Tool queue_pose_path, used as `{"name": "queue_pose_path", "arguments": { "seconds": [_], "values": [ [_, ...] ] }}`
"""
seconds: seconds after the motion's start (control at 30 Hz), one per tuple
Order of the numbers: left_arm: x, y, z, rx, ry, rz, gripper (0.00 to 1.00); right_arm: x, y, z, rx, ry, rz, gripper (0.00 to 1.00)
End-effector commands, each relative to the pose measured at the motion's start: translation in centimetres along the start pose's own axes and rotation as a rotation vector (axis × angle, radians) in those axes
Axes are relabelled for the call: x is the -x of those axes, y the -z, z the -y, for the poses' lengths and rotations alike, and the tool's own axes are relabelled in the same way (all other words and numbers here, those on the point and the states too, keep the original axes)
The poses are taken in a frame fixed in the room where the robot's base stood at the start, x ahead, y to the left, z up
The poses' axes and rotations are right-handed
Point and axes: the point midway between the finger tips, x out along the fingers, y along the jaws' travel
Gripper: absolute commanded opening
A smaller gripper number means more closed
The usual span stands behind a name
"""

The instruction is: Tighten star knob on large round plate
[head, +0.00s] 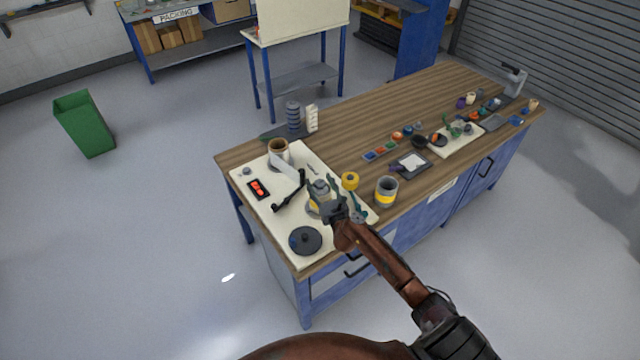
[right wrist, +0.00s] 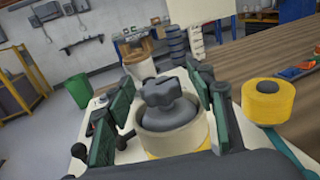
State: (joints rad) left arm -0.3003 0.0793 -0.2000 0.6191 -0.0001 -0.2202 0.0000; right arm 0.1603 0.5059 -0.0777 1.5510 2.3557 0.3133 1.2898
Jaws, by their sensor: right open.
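A grey star knob (right wrist: 168,98) sits on top of a pale round piece (right wrist: 150,140) with a yellow band below. The knob also shows in the head view (head: 319,186). My right gripper (right wrist: 165,92) is open, its green-padded fingers on either side of the knob, with visible gaps. In the head view my right gripper (head: 328,200) reaches over the white board's right part. A large black round plate (head: 305,241) with a small central knob lies at the board's front corner. My left gripper is out of view.
A yellow roll (head: 350,181) and a grey-and-yellow cup (head: 386,191) stand close to the right of the gripper. A black handled tool (head: 289,191) and a red-display device (head: 258,189) lie left on the white board (head: 262,217). A beige cylinder (head: 278,150) stands behind.

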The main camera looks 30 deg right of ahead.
Motion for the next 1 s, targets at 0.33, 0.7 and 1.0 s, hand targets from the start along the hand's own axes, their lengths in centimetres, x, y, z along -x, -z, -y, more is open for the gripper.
{"name": "queue_pose_path", "arguments": {
  "seconds": [0.33, 0.7, 1.0],
  "values": [
    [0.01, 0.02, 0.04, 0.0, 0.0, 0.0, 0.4, 0.03, 0.0, 0.01, 0.001, 0.0, 0.0, 0.27],
    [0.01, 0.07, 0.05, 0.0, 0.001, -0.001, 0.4, 0.04, 0.01, 0.01, 0.0, 0.001, 0.0, 0.07],
    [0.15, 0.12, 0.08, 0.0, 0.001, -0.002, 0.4, 0.07, 0.03, -0.22, -0.005, 0.068, -0.001, 0.07]
  ]
}}
